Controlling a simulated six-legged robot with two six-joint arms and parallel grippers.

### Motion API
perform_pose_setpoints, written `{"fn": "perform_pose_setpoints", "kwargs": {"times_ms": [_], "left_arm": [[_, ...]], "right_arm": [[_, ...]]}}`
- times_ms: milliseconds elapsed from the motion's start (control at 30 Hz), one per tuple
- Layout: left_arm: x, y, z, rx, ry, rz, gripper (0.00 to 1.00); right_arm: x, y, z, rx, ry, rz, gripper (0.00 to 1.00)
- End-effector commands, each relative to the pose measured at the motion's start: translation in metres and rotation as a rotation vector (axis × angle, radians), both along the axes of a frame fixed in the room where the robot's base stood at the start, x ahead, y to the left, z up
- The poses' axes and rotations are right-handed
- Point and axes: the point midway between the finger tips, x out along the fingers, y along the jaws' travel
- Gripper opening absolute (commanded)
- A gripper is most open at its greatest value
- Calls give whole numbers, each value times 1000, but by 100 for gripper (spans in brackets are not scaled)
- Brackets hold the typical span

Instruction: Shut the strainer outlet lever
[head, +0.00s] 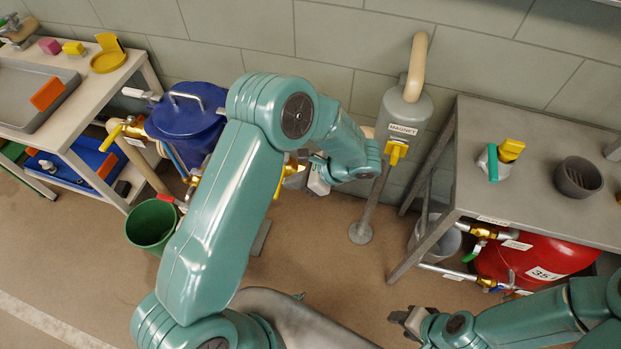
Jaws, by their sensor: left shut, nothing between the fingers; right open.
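A blue lidded vessel (187,112), likely the strainer, stands left of centre, partly hidden by my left arm. A yellow lever (290,170) on brass fittings shows just right of my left arm's upper link, likely at its outlet side. Its pipe and the lever's exact angle are partly hidden. My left gripper (318,180) is shut and empty, just right of this lever; I cannot tell whether they touch. Another yellow lever (112,136) is on the vessel's left side. My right gripper (405,318) is open and empty, low over the floor at lower right.
A grey cylinder (405,108) labelled MAGNET stands on a post behind my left gripper. A green bucket (152,224) is on the floor. A grey table (530,200) stands right, above a red tank (535,262) with valves. A light bench (85,115) stands left.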

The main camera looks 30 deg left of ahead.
Motion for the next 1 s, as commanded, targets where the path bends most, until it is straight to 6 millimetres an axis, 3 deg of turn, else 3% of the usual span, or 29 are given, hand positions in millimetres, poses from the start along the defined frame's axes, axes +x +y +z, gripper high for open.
{"fn": "perform_pose_setpoints", "kwargs": {"times_ms": [467, 667, 1000], "left_arm": [[-2, 5, 0, 0, -1, -1, 0], [-12, 22, -2, 1, 1, 1, 0], [-13, 23, -1, 6, 7, 4, 0]], "right_arm": [[0, 0, 1, 0, 0, 0, 48], [0, 0, -8, 0, 0, 0, 48], [0, 0, -7, 0, 0, 0, 48]]}}
